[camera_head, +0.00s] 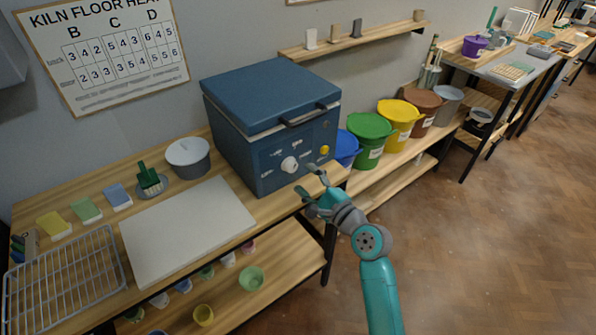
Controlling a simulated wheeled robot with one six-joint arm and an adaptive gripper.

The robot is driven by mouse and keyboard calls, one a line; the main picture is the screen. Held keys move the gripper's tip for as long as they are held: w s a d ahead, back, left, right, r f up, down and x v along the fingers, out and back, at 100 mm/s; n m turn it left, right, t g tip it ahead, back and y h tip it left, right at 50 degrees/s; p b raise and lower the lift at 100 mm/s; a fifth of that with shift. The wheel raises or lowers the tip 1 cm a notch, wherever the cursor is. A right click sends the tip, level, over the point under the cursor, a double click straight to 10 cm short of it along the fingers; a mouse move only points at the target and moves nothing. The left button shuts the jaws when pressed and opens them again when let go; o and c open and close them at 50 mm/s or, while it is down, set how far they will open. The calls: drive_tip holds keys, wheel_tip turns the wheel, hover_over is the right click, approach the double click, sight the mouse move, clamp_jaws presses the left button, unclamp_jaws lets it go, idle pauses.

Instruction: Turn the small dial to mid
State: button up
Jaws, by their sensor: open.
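The blue kiln (235,135) stands on the wooden bench with its lid shut. Its front panel carries a round white dial (289,164) with small white labels around it, and a smaller yellow round knob (324,150) to the right. The labels and the setting of either are too small to read, and I cannot tell for certain which is the small dial. My teal gripper (307,179) is open and empty, just in front of the panel, below and right of the white dial and below the yellow knob. It appears apart from both.
Coloured buckets, including a green one (370,140), stand on the right. A shelf (350,42) hangs above. The floor at right is clear.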

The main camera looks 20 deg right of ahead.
drive_tip(key=v, duration=0.6)
drive_tip(key=shift+s, duration=0.25)
drive_tip(key=s+a+f+n+g+h, duration=0.1)
drive_tip(key=s+f+n+h, duration=0.2)
drive_tip(key=s+f, duration=0.5)
drive_tip(key=s+a+f+n+g+h, duration=0.15)
drive_tip(key=s+f+n, duration=0.3)
drive_tip(key=s, duration=0.85)
drive_tip(key=s+r+n, duration=0.3)
drive_tip(key=s+n, duration=0.3)
drive_tip(key=s, duration=0.5)
drive_tip(key=s+a+r+n+h, duration=0.1)
drive_tip(key=s+r+n, duration=0.1)
drive_tip(key=s+n, duration=0.5)
drive_tip(key=v, duration=0.4)
drive_tip(key=shift+a+f, duration=0.15)
